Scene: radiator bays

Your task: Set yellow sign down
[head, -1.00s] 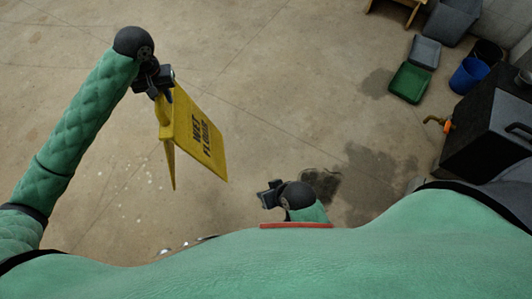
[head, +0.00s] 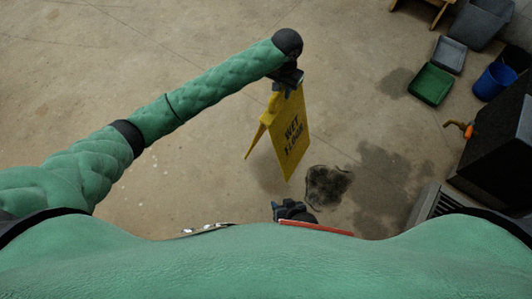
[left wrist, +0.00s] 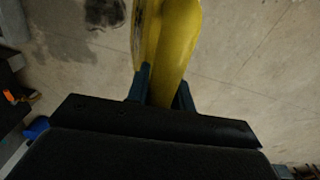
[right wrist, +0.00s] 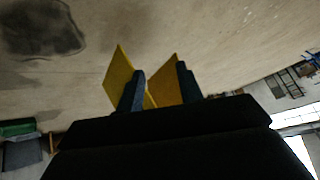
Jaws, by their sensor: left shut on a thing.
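The yellow wet-floor sign (head: 290,132) hangs upright from my left gripper (head: 286,84), its two panels spread apart at the bottom. My left gripper is shut on the sign's top edge; the left wrist view shows the yellow sign (left wrist: 175,45) between the fingers (left wrist: 160,88). I cannot tell whether its feet touch the floor. My right gripper (head: 290,208) is low, close to my body, below the sign in the head view. In the right wrist view its fingers (right wrist: 158,88) stand apart, with the sign (right wrist: 122,80) showing beyond them.
A dark wet patch (head: 327,187) lies on the floor right of the sign, with a fainter damp stain (head: 385,180) beyond it. A green tray (head: 431,84), a grey tray (head: 449,54), a blue bucket (head: 495,80) and a dark cabinet (head: 495,150) stand at the right. The left floor is clear.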

